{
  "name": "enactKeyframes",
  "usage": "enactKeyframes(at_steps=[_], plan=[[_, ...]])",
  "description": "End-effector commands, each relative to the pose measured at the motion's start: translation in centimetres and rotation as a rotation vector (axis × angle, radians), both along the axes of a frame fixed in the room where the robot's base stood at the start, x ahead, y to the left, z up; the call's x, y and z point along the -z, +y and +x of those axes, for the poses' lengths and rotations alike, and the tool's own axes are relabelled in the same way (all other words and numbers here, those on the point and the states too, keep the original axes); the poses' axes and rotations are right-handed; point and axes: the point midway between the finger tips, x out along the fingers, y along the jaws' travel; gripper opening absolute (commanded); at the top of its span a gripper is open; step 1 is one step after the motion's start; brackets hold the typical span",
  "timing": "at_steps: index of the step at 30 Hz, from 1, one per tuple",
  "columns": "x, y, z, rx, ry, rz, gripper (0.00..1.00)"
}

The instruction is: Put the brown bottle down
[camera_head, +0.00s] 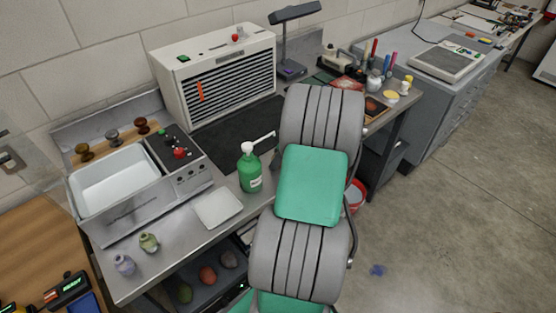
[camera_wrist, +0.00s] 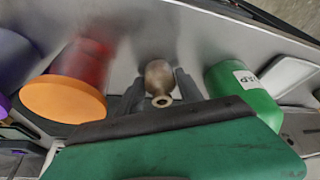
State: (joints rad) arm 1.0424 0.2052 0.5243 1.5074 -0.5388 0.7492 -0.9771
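The brown bottle (camera_wrist: 158,78) shows in the wrist view as a small round-bodied vessel, its open mouth turned to the camera. My gripper (camera_wrist: 160,88) has one dark finger on each side of it and appears shut on it. Grey metal surface lies behind the bottle; I cannot tell whether its base touches that surface. In the head view, my grey and green arm covers the gripper and the bottle.
A green soap bottle (camera_head: 250,168) stands on the steel bench, near a white tray (camera_head: 218,207). In the wrist view, a red cylinder with an orange end (camera_wrist: 66,100) is left of the bottle. Two small vases (camera_head: 149,242) stand at the bench's front left.

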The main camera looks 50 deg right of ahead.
Motion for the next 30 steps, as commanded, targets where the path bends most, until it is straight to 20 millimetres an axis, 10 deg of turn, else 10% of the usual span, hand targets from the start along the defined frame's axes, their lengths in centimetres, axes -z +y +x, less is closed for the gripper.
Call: enactKeyframes(at_steps=[15,30], plan=[[-0.1,0.0,0.0,-0.001,0.000,0.000,0.00],[-1.5,-0.1,0.1,-0.001,-0.002,-0.003,0.00]])
